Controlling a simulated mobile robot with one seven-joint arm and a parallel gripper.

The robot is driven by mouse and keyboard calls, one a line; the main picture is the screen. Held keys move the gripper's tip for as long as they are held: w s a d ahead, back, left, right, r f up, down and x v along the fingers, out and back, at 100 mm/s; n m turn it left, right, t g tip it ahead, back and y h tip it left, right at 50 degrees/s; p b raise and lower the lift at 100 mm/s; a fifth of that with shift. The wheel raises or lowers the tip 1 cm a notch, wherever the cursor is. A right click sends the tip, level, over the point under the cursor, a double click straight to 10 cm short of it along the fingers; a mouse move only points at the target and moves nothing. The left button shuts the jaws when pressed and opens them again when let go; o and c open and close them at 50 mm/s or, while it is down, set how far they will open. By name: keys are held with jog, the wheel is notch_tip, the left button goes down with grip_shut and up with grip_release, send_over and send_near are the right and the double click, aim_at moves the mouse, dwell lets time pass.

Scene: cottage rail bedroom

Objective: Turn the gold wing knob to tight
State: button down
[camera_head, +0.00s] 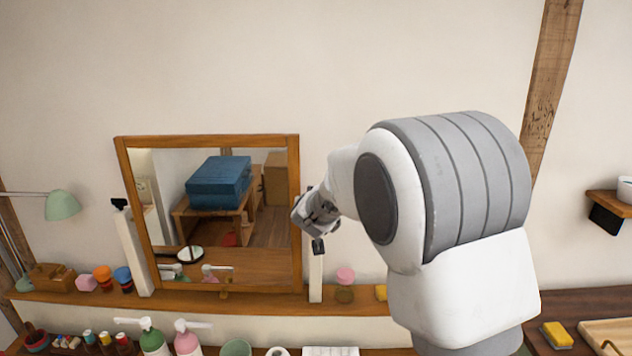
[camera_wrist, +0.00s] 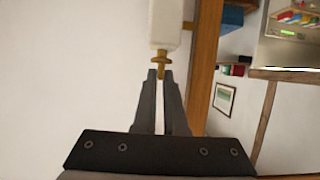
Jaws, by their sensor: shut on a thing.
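The gold wing knob (camera_wrist: 161,64) shows in the wrist view at the end of a white post (camera_wrist: 166,22). My gripper (camera_wrist: 160,76) is shut on the knob, with its two dark fingertips close together at the knob's lower part. In the head view my gripper (camera_head: 316,214) is at the right edge of the mirror (camera_head: 295,180), just above the right white post (camera_head: 315,275). The gold knob cannot be made out there. The wings' angle is hard to tell because the fingertips cover part of the knob.
The wood-framed mirror stands on a wooden shelf (camera_head: 255,301) between two white posts. A pink-topped jar (camera_head: 345,285) is right of the post. Bottles (camera_head: 186,340) and small pots stand lower in front. The wall above the mirror is clear.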

jog(key=shift+a+r+m+h+p, duration=0.15)
jog(key=shift+m+h+p, duration=0.3)
jog(key=shift+p, duration=0.7)
jog(key=shift+a+r+m+h+p, duration=0.15)
jog(key=shift+m+h+p, duration=0.3)
jog(key=shift+p, duration=0.7)
jog(key=shift+f+m+g+h+p, duration=0.15)
jog(key=shift+m+g+h+p, duration=0.25)
jog(key=shift+m+h+p, duration=0.45)
jog(key=shift+w+a+f+m+g+h+p, duration=0.1)
jog(key=shift+m+g+h+p, duration=0.25)
jog(key=shift+m+h, duration=0.6)
jog(key=shift+f+m+g+h+p, duration=0.1)
jog(key=shift+m+g+h+p, duration=0.15)
jog(key=shift+m+g+h, duration=0.6)
jog(key=shift+t+h, duration=0.3)
jog(key=shift+h, duration=0.15)
jog(key=c, duration=1)
grip_release()
jog(key=shift+r, duration=0.1)
jog(key=shift+a+r, duration=0.15)
jog(key=shift+a, duration=0.05)
